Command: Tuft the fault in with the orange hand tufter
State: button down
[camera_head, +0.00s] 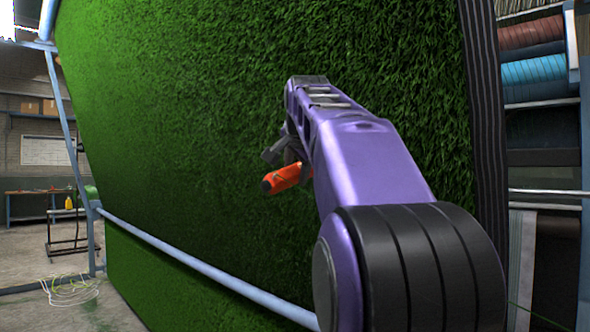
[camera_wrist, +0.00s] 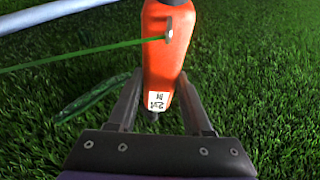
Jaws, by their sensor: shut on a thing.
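The orange hand tufter (camera_head: 284,178) is held by my gripper (camera_head: 284,152) in front of the upright green turf in the head view. In the wrist view my gripper (camera_wrist: 160,98) has its two fingers on either side of the orange tufter (camera_wrist: 165,55), shut on it. The tufter has a white label and a metal eyelet, with a green yarn running from it off to the left. A long, narrow darker green patch (camera_wrist: 95,100) lies left of the fingers; I cannot tell whether it is the fault. The turf (camera_head: 200,90) fills most of the head view.
A blue-grey rail (camera_head: 190,257) crosses the turf low down, and a pale bar (camera_wrist: 50,14) shows at the wrist view's top left. Rolls of material (camera_head: 532,70) stand on a rack at right. A workbench with a yellow bottle (camera_head: 69,202) is far left.

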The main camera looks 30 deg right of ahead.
aim_at(274, 192)
jog(key=shift+w+d+f+b, duration=0.1)
jog(key=shift+d+f+b, duration=0.15)
jog(key=shift+f, duration=0.25)
jog(key=shift+d+f+b, duration=0.1)
jog(key=shift+f+b, duration=0.2)
jog(key=shift+f, duration=0.25)
jog(key=shift+w+d+f+b, duration=0.1)
jog(key=shift+d+f+b, duration=0.15)
jog(key=shift+f, duration=0.25)
jog(key=shift+s+a+f+b, duration=0.2)
jog(key=shift+s+a+f, duration=0.2)
jog(key=shift+a, duration=0.85)
jog(key=shift+s+a+f+b, duration=0.2)
jog(key=shift+s+a+f, duration=0.25)
jog(key=shift+a, duration=0.75)
jog(key=shift+s+a+f+b, duration=0.25)
jog(key=shift+s+a, duration=0.25)
jog(key=shift+a, duration=0.75)
